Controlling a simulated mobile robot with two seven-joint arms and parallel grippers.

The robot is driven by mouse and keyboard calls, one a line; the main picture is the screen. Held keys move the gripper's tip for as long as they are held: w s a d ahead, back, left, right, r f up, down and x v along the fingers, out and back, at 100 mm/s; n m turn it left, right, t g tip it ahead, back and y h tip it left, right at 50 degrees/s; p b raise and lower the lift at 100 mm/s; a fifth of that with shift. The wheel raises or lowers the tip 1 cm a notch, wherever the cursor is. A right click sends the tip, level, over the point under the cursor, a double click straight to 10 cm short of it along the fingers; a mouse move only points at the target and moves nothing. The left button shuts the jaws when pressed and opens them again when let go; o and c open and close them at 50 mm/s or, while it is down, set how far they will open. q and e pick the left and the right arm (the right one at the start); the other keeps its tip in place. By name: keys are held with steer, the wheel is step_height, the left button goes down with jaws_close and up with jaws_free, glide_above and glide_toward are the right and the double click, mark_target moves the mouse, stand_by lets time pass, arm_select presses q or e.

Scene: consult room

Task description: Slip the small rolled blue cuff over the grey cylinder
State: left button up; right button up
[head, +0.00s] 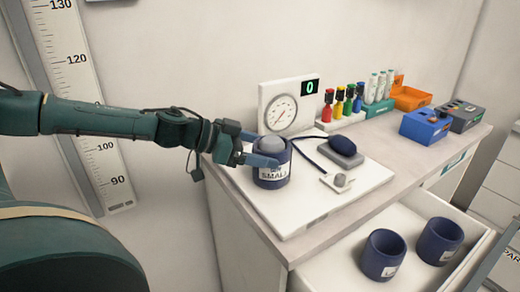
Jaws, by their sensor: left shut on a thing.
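The small rolled blue cuff (272,181), dark blue with a white label reading SMALL, is upright at the left part of a white board (330,205). The rounded top of the grey cylinder (271,144) shows inside the cuff's opening, so the cuff is around it. The cylinder's lower part is hidden by the cuff. My left gripper (262,153) comes in from the left and is shut on the cuff near its upper rim. Whether the cuff's bottom touches the board is hard to tell. My right gripper is not in view.
A gauge panel (283,108) stands behind the cuff. A blue bulb (341,144) on a grey block and a tube lie to the right. Bottles (349,100) and boxes (425,125) line the back. An open drawer below holds two larger blue cuffs (382,256) (439,241).

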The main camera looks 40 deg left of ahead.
arm_select(q)
steer(key=o, duration=1.2)
steer(key=shift+c, duration=0.2)
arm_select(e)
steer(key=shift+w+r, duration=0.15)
arm_select(q)
steer(key=shift+s+a+r+p, duration=0.25)
steer(key=shift+r+p, duration=0.05)
steer(key=shift+p, duration=0.15)
steer(key=shift+p+v, duration=1)
glide_toward(254, 146)
steer(key=shift+s+a+r, duration=0.1)
steer(key=shift+s+a, duration=0.45)
steer(key=shift+s, duration=0.05)
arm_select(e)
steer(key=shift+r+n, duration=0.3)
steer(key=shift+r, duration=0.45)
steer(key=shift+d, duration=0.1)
